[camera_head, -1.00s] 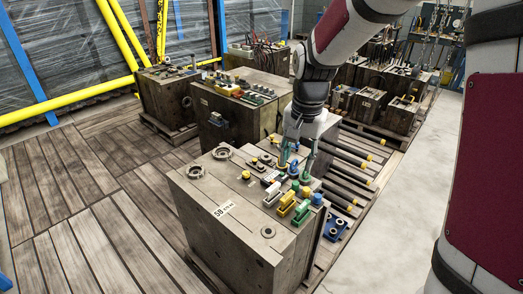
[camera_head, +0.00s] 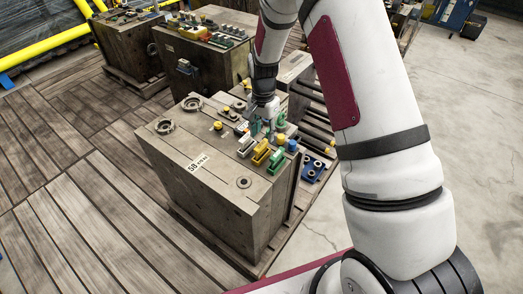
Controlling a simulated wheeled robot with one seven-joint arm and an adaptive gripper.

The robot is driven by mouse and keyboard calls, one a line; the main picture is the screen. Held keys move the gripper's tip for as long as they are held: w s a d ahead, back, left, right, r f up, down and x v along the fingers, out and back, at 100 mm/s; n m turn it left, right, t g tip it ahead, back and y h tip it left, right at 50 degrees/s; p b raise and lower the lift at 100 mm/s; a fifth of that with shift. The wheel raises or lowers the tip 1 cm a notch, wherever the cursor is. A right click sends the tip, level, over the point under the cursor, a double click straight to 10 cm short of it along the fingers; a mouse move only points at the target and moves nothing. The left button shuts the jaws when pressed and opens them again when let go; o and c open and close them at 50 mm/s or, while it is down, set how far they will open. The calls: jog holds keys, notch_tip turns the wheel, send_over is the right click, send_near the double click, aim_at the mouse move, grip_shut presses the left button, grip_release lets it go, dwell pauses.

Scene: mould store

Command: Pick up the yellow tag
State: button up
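My gripper (camera_head: 263,127) points down at the top of a large worn mould block (camera_head: 190,165), among small fittings near its back edge. Its fingers are small and dark here, and I cannot tell whether they are open or hold something. No yellow tag can be made out for certain. Several yellow pieces stand on the block: a yellow clamp-like fitting (camera_head: 261,154) in front of my gripper and a small yellow cap (camera_head: 218,125) to its left. My gripper and arm hide part of the block's back edge.
Green (camera_head: 276,160) and blue (camera_head: 292,146) fittings stand close to the gripper. A blue bracket (camera_head: 313,170) lies right of the block. Another mould block (camera_head: 205,65) stands behind. Wooden flooring (camera_head: 60,200) at left and concrete at right are clear.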

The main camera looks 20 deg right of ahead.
aim_at(261, 145)
jog(key=shift+a+f+p, duration=0.2)
jog(key=shift+f, duration=1.45)
jog(key=shift+a+f+p, duration=0.15)
jog(key=shift+f, duration=1.5)
grip_shut()
